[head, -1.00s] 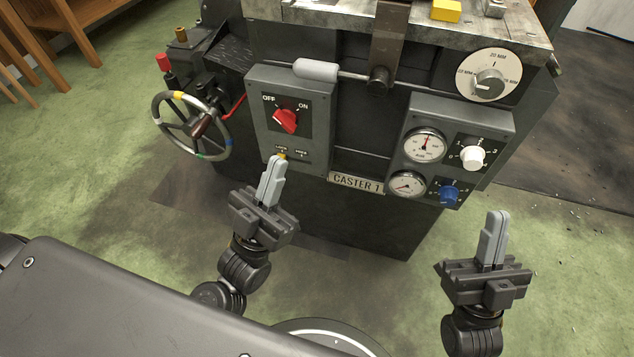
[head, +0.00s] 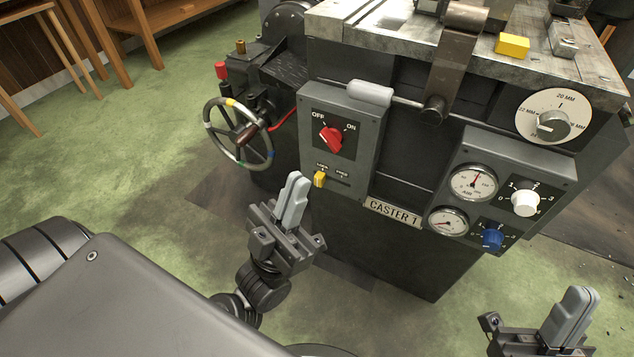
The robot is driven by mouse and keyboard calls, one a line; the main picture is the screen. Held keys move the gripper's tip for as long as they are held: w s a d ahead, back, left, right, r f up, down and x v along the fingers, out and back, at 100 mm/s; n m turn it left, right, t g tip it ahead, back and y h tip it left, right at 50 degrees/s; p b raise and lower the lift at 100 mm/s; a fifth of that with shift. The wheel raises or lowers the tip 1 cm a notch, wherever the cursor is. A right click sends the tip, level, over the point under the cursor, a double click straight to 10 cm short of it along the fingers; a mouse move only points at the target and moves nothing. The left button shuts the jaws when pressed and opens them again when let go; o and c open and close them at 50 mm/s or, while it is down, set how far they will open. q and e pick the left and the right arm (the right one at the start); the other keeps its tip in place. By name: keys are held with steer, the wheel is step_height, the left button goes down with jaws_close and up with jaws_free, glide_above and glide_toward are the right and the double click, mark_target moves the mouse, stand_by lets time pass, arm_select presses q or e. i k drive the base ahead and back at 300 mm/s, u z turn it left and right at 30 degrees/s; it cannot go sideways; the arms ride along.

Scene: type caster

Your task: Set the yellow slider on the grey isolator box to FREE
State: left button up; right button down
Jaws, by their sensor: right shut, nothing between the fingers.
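The grey isolator box (head: 365,125) is on the front of the dark machine, with a red knob (head: 331,139) between OFF and ON labels. The yellow slider (head: 319,179) sits at the left end of its slot, under the LOCK label. The FREE label (head: 342,174) is to its right, with bare slot below it. My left gripper (head: 296,178) is left of and just below the slider in the picture, its fingers together and empty; a small gap shows between them. My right gripper (head: 577,298) is shut and empty at the lower right, away from the box.
A handwheel (head: 238,134) stands left of the box. A grey-handled lever (head: 370,93) lies across above it. A gauge panel (head: 530,158) with white and blue knobs is on the right. A CASTER 1 plate (head: 392,213) is below. Open floor lies at the left.

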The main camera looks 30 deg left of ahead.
mark_target(320, 177)
steer(key=k, duration=1.2)
steer(key=z, duration=0.75)
steer(key=i, duration=1.2)
steer(key=u, duration=0.7)
